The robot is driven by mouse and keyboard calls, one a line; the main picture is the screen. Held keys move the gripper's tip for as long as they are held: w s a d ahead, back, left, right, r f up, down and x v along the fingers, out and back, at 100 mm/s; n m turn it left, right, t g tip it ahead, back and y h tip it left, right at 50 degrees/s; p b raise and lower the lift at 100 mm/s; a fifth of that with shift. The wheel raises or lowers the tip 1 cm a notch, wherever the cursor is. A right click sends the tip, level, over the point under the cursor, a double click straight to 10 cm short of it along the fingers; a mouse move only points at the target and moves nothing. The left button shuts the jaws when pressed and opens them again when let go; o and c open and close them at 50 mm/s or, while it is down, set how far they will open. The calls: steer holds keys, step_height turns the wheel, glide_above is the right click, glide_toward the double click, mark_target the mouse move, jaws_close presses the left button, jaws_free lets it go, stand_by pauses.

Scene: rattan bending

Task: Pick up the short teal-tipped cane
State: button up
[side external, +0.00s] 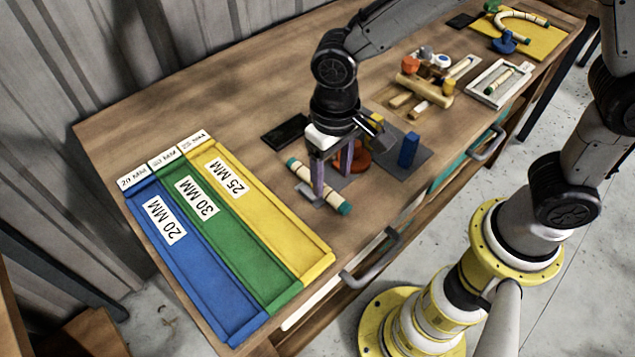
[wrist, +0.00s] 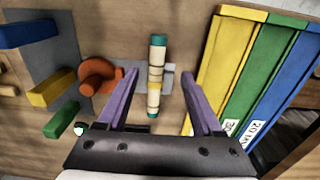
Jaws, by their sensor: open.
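The short teal-tipped cane (side external: 322,188) lies on the bench beside the yellow tray. It is pale with dark bands and a teal tip at each end. In the wrist view the cane (wrist: 156,78) shows whole, between and beyond my fingertips. My gripper (side external: 333,180) is above the cane, pointing down, with its purple fingers apart. In the wrist view my gripper (wrist: 160,75) has open, empty jaws on either side of the cane. I cannot tell the exact height of the fingertips above it. A finger hides part of the cane in the side view.
Yellow (side external: 262,205), green (side external: 238,238) and blue (side external: 196,266) trays lie left of the cane. An orange piece (wrist: 97,75) and a blue block (side external: 408,150) are on the other side. A white-framed tray with another cane (side external: 500,82) stands farther right.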

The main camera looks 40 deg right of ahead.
mark_target(332, 193)
steer(key=shift+d+f, duration=0.15)
steer(key=shift+f, duration=1.35)
steer(key=shift+d+f, duration=0.1)
steer(key=shift+f, duration=1.35)
steer(key=shift+c, duration=0.3)
steer(key=shift+w, duration=0.1)
jaws_close()
